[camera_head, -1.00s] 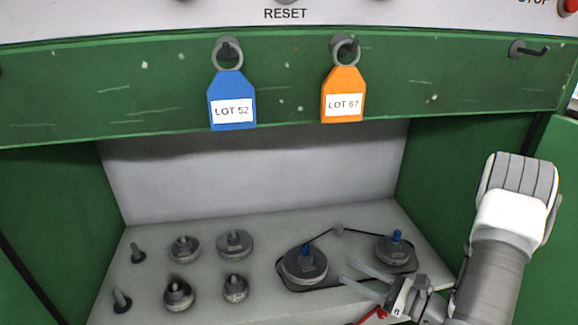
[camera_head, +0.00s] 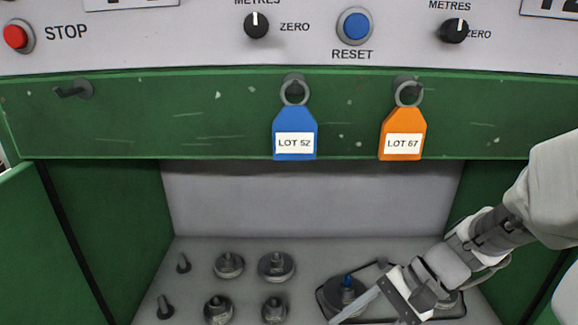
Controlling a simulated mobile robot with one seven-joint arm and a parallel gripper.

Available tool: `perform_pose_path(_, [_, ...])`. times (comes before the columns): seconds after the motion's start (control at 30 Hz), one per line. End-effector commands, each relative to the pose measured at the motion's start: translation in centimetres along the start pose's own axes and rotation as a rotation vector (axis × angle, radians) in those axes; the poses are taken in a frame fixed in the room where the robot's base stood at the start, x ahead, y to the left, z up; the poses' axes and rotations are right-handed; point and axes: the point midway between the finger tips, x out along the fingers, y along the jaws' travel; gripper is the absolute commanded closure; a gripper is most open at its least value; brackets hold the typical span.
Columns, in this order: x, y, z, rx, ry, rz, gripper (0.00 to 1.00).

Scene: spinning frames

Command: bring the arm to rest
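My gripper (camera_head: 352,320) reaches in from the right, low in the head view, with its fingers pointing down and left over the right part of the shelf. The two pale fingers look apart with nothing seen between them; their tips are near the lower picture edge. A second round part (camera_head: 449,300) is mostly hidden behind my gripper. My arm comes from the right edge, bent at the wrist.
A blue LOT 52 tag (camera_head: 294,134) and an orange LOT 67 tag (camera_head: 402,133) hang from hooks on the green beam (camera_head: 190,125). An empty hook (camera_head: 78,90) is at left. Several grey metal parts, including one flanged part (camera_head: 277,266), stand on the grey shelf (camera_head: 200,280).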

Motion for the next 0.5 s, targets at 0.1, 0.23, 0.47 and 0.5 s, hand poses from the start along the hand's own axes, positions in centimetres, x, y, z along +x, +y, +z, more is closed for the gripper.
perform_pose_path(0.1, [-0.8,0.6,1.8,-0.157,0.108,0.122,0.44])
perform_pose_path(0.23, [-1.9,1.3,2.9,-0.318,0.232,0.241,0.44])
perform_pose_path(0.47, [-4.5,1.8,4.1,-0.592,0.483,0.403,0.44])
perform_pose_path(0.5, [-5.0,1.8,4.3,-0.636,0.528,0.424,0.44])
